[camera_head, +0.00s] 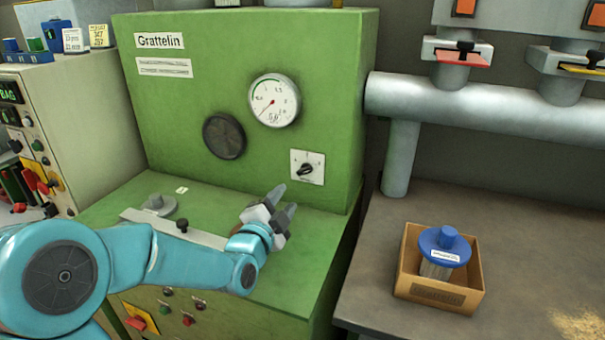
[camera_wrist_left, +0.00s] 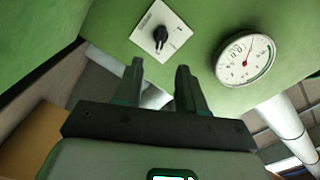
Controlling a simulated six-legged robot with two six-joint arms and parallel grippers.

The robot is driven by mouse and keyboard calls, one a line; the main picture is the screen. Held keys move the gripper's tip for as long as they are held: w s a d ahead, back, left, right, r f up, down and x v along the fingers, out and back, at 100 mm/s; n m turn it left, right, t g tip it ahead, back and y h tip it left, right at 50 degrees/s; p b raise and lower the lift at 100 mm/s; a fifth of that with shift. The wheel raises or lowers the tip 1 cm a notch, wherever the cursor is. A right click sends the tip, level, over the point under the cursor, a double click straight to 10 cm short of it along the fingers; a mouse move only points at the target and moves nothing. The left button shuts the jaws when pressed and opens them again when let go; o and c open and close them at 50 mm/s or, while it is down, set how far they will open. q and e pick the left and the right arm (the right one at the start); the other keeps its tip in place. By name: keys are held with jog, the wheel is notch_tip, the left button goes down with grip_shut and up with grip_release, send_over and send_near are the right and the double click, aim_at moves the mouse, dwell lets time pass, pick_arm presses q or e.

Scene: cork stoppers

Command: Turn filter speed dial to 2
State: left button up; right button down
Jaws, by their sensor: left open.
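The dial is a small black knob (camera_head: 305,169) on a white square plate (camera_head: 316,160), on the front of the green machine (camera_head: 210,60). In the left wrist view the black knob (camera_wrist_left: 160,33) shows ahead of the fingertips, with its white plate (camera_wrist_left: 172,24) around it. The plate's marks are too small to read. My left gripper (camera_head: 284,201) is open and empty, below and left of the dial in the head view. In the left wrist view its two fingers (camera_wrist_left: 159,68) stand apart and clear of the knob. My right gripper is not in view.
A round gauge (camera_head: 274,100) and a dark round disc (camera_head: 224,137) are on the same green face. A grey pipe (camera_head: 470,108) runs to the right. A cardboard box (camera_head: 412,262) with a blue-topped filter (camera_head: 445,240) stands on the right-hand table.

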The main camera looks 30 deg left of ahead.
aim_at(303, 173)
pick_arm(q)
jog(key=p+x, duration=0.1)
jog(key=x, duration=1)
jog(key=shift+w+a, duration=0.15)
jog(key=shift+w, duration=0.05)
grip_shut()
